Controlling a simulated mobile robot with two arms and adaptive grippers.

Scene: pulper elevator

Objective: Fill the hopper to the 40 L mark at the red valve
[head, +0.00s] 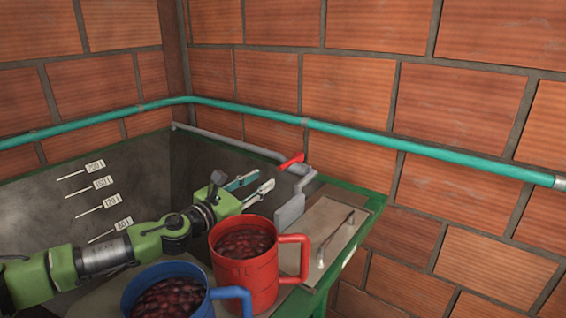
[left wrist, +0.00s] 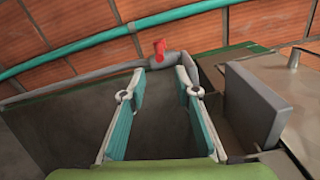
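The red valve handle (head: 291,161) sits on a grey pipe at the back right of the hopper (head: 170,165). It also shows in the left wrist view (left wrist: 159,47), beyond the fingertips. Litre marks (head: 103,184) run down the hopper's inner left wall; the lowest one visible looks like 80 L. My left gripper (head: 263,183) is open and empty, over the hopper, short of the valve. In the left wrist view its two teal-padded fingers (left wrist: 155,90) stand wide apart with nothing between them. The water level is not visible. My right gripper is not in view.
A red mug (head: 244,272) and a blue mug (head: 165,295), both holding dark red cherries, stand in front, close to my left arm. A metal lid with a handle (head: 325,235) lies at the right. A teal pipe (head: 400,144) runs along the brick wall.

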